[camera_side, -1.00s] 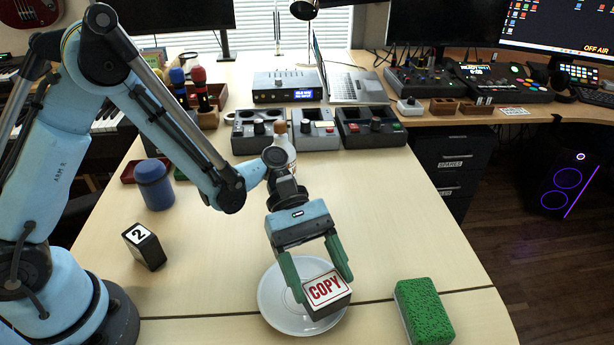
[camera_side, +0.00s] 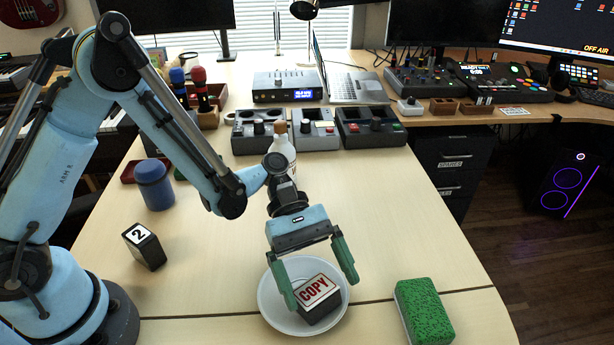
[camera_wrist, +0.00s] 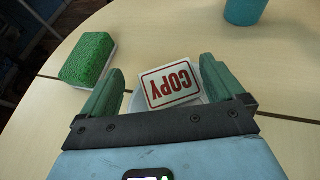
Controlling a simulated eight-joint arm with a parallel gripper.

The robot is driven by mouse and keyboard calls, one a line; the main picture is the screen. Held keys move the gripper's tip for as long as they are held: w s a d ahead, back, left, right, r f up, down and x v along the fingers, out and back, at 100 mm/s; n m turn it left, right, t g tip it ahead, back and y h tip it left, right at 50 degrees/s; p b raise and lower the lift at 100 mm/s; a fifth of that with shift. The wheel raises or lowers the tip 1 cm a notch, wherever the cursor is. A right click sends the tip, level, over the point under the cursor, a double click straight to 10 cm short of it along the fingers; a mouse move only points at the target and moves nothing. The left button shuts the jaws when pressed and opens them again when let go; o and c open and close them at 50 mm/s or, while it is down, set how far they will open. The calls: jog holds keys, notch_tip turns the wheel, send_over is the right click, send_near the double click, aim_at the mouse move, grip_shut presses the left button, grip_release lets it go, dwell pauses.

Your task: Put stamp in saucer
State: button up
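The stamp (camera_side: 318,300) is a dark block with a white top that reads COPY in red. It rests in the white saucer (camera_side: 268,309), tilted slightly. My gripper (camera_side: 324,294) is open above the saucer, with its green fingers on either side of the stamp and a gap visible on the right. In the wrist view the stamp (camera_wrist: 170,85) lies between the open fingers, apart from them. The saucer shows there only as a pale strip behind the stamp, mostly hidden by my gripper.
A green sponge (camera_side: 424,311) lies right of the saucer. A black block marked 2 (camera_side: 144,247) and a blue jar (camera_side: 154,185) stand to the left. A bottle (camera_side: 282,150) stands behind my wrist. Grey control boxes (camera_side: 315,135) line the back. The table's middle right is clear.

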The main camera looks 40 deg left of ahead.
jog(key=shift+r, duration=0.1)
jog(key=shift+r, duration=0.6)
jog(key=v, duration=0.7)
jog(key=shift+a, duration=0.1)
jog(key=s+a+r+m+t+y, duration=0.1)
jog(key=a+r+m+t+y, duration=0.2)
jog(key=a+m+t+y, duration=0.3)
jog(key=s+a+r+m+t+y, duration=0.1)
jog(key=a+r+m+t+y, duration=0.2)
jog(key=a, duration=0.7)
jog(key=m+t+y, duration=0.2)
jog(key=m+t, duration=0.1)
jog(key=t, duration=0.1)
jog(key=shift+s+a+m+y, duration=0.15)
jog(key=shift+a+m+y, duration=0.15)
jog(key=shift+a+y, duration=0.1)
jog(key=shift+c, duration=1.3)
